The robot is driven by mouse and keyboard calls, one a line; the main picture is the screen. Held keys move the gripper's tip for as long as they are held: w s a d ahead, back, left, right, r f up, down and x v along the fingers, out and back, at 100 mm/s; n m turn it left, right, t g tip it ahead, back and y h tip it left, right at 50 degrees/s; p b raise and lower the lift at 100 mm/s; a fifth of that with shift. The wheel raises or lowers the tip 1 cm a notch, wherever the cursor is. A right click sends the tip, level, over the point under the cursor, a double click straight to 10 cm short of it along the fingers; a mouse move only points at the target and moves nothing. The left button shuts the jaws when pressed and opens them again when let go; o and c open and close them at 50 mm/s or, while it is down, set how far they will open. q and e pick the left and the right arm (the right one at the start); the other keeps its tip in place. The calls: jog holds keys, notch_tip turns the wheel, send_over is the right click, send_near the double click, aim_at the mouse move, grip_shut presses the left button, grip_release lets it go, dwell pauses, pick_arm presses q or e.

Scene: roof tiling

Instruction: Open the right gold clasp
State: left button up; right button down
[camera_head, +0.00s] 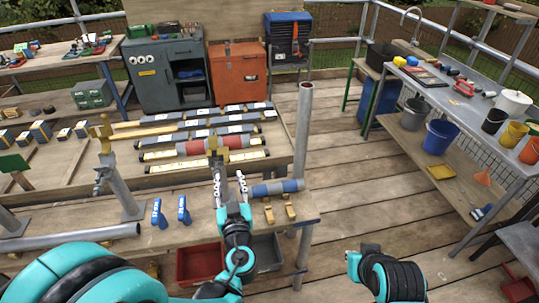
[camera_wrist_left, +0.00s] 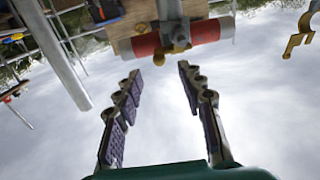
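The right gold clasp (camera_head: 214,145) sits on top of a grey metal post at the middle of the workbench. A grey pipe with a red band (camera_head: 238,141) appears to lie in it. In the left wrist view the red-banded pipe (camera_wrist_left: 205,32) crosses beyond the fingertips, with a gold knob (camera_wrist_left: 159,59) of the clasp below it. My left gripper (camera_head: 230,178) is open and empty, its fingers spread and pointing at the clasp, apart from it. The left gold clasp (camera_head: 103,128) stands on another post. Of my right arm only a teal and black part shows; its fingers do not.
A grey pipe with a blue band (camera_head: 277,188) lies right of my left gripper. Two blue-handled tools (camera_head: 159,213) and two gold-brown pieces (camera_head: 290,207) are on the bench's front. A red bin (camera_head: 200,263) is below. An upright pipe (camera_head: 304,130) stands at the right edge.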

aim_at(227, 163)
pick_arm(q)
jog(key=b+x, duration=0.1)
jog(key=x, duration=0.6)
jog(key=shift+w+r, duration=0.1)
jog(key=shift+w, duration=0.3)
grip_shut()
